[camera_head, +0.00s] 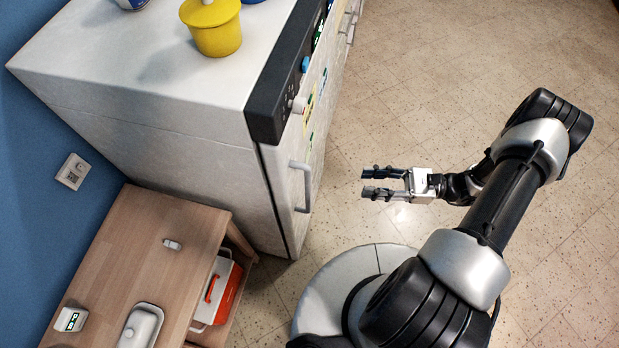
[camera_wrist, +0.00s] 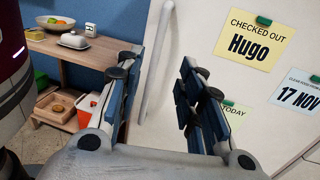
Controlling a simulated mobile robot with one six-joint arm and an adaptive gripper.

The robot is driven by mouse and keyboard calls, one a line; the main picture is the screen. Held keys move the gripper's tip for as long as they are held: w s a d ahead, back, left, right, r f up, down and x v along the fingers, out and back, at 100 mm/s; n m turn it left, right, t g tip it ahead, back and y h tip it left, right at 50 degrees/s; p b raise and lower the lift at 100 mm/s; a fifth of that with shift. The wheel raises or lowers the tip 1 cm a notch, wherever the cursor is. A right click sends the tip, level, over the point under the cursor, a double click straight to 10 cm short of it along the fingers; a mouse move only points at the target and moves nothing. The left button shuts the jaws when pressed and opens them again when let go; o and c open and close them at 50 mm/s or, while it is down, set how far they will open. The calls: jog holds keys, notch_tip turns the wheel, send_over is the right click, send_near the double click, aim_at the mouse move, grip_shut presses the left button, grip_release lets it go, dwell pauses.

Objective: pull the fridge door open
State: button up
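The white fridge (camera_head: 150,130) stands against the blue wall. Its door (camera_head: 275,165) looks shut, with a pale upright bar handle (camera_head: 304,187). The door (camera_wrist: 200,30) fills the right of the wrist view, with the handle (camera_wrist: 157,55) seen upright between my two fingers. My gripper (camera_head: 368,182) is open and empty. In the head view it is to the right of the handle, with a clear gap, its fingers pointing toward the door. The wrist view shows both fingers spread (camera_wrist: 160,70), the handle beyond them and not touched.
Notes, such as a yellow one (camera_wrist: 256,38), hang on the door. A yellow pot (camera_head: 214,28) stands on the fridge top. A wooden shelf unit (camera_head: 140,260) with a butter dish (camera_head: 141,327) and a red-and-white box (camera_head: 215,292) stands beside the fridge. The tiled floor (camera_head: 430,90) is clear.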

aim_at(308, 179)
jog(key=a, duration=0.5)
jog(key=w+a, duration=0.1)
jog(key=a, duration=0.5)
jog(key=w+a, duration=0.1)
jog(key=a, duration=0.4)
jog(key=shift+w+a, duration=0.25)
jog(key=shift+a, duration=0.05)
grip_shut()
